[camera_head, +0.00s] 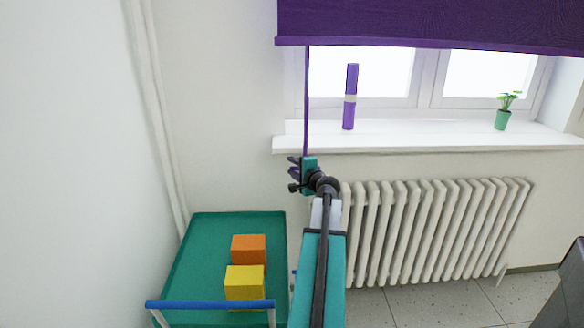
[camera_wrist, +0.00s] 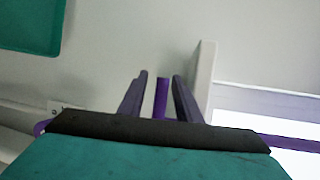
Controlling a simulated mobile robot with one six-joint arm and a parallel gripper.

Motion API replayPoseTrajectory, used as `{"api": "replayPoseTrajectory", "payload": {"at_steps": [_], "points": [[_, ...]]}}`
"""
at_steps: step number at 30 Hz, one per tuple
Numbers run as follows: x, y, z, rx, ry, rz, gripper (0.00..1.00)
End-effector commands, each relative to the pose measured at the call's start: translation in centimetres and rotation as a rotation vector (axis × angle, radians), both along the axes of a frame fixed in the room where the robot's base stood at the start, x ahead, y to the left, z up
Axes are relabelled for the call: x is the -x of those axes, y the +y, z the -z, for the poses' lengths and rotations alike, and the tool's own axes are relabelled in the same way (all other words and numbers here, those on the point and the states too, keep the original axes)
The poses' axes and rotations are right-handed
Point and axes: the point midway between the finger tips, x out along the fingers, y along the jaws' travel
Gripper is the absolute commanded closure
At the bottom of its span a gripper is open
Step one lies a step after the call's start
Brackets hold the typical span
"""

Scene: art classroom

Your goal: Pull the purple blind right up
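The purple blind (camera_head: 430,22) hangs partly down over the window, and its lower edge lies across the upper part of the panes. A gap shows on each side of the strip. The cord's lower end is hidden at the gripper in the head view.
The white windowsill (camera_head: 400,138) holds a purple tube (camera_head: 350,97) and a small green potted plant (camera_head: 502,118). A radiator (camera_head: 430,230) stands below. A green cart (camera_head: 205,250) at lower left carries an orange block (camera_head: 248,248) and a yellow block (camera_head: 244,285).

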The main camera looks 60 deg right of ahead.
Motion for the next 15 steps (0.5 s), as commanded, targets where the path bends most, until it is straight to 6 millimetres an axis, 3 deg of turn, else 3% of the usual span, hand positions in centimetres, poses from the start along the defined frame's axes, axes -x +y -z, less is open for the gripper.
{"api": "replayPoseTrajectory", "payload": {"at_steps": [15], "points": [[4.8,3.0,-1.0,0.001,-0.001,0.002,0.69]]}}
